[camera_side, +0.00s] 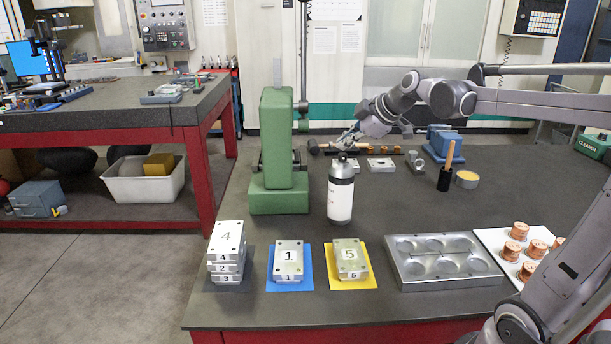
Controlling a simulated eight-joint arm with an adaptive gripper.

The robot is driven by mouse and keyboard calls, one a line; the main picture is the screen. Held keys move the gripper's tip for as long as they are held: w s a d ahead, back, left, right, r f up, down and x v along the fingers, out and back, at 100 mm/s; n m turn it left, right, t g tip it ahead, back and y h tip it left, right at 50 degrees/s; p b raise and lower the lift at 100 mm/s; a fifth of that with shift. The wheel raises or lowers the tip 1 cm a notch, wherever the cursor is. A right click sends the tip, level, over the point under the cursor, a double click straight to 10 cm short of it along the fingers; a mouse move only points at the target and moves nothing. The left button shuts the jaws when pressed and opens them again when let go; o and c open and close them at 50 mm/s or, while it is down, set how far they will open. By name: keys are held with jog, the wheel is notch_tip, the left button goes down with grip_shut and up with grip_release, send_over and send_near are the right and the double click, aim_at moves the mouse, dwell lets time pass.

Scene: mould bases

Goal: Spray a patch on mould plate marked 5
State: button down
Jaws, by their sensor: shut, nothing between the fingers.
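A spray can (340,200) with a white body and dark grey top stands upright behind the mats. My gripper (344,143) is shut and empty. It appears just above and behind the can's top in the picture; I cannot tell the exact gap. My gripper is well behind plate 5, not over it.
Plate 1 (289,257) lies on a blue mat (305,281). A stack topped by plate 4 (226,238) stands left. A green press (276,150) is left of the can. A metal tray with round pockets (444,284) and copper parts (526,271) are right. A brush (446,167) stands behind.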

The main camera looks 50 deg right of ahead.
aim_at(346, 155)
jog(key=shift+r, duration=0.3)
jog(key=shift+r, duration=3)
jog(key=shift+f, duration=3)
jog(key=shift+f, duration=0.15)
jog(key=shift+f, duration=0.3)
